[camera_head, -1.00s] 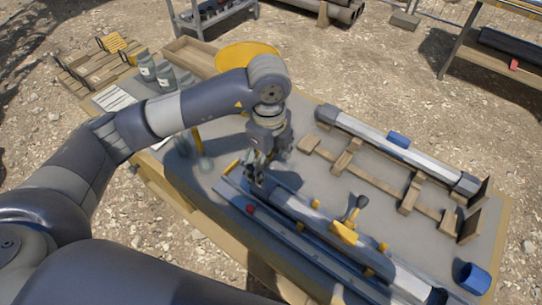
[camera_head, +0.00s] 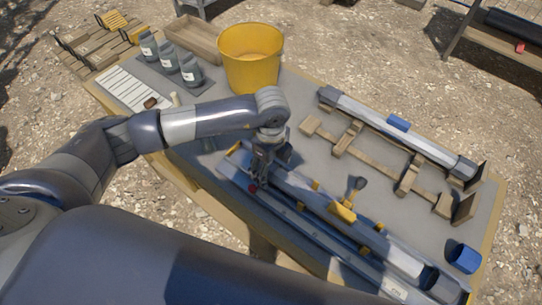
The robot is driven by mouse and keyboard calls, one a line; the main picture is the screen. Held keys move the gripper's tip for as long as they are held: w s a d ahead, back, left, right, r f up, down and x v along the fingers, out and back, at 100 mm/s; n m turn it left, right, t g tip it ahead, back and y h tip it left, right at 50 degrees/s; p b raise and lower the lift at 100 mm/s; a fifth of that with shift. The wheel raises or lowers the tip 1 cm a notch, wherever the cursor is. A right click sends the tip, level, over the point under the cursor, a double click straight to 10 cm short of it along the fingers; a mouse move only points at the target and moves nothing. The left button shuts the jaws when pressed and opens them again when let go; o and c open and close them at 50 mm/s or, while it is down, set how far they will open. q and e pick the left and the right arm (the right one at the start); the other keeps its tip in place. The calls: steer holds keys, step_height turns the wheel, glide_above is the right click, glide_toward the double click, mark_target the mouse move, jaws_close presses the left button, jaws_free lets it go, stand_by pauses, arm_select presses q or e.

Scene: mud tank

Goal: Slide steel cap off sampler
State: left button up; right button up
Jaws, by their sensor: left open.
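The sampler (camera_head: 385,246) appears to be the long grey tube lying in a blue-grey channel along the table's near side, held by a yellow clamp (camera_head: 343,212) with a dark handle. Its right end is dark. My left gripper (camera_head: 259,181) comes down over the left end of the tube, open, beside a small red knob (camera_head: 252,188). The gripper and its shadow hide that end, so I cannot make out the steel cap or whether the fingers touch anything. My right gripper is not in view.
A blue cup (camera_head: 464,257) lies at the right edge. A yellow bucket (camera_head: 250,58), grey jars (camera_head: 169,60) and a paper sheet (camera_head: 133,90) are at the back left.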

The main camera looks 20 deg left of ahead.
arm_select(q)
steer(key=shift+f, duration=0.25)
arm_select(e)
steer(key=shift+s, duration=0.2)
arm_select(q)
steer(key=c, duration=1.5)
steer(key=shift+w+a, duration=0.2)
steer(key=shift+a, duration=0.15)
steer(key=shift+w+a+b, duration=0.25)
steer(key=shift+a+b, duration=0.05)
steer(key=shift+a, duration=0.5)
steer(key=shift+w+a+b, duration=0.25)
steer(key=shift+a+b, duration=0.05)
steer(key=shift+a, duration=0.55)
steer(key=shift+w+a+b, duration=0.25)
steer(key=shift+a+b, duration=0.05)
steer(key=shift+a, duration=0.5)
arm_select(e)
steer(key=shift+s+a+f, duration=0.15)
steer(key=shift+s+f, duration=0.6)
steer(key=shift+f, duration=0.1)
arm_select(q)
steer(key=o, duration=1.5)
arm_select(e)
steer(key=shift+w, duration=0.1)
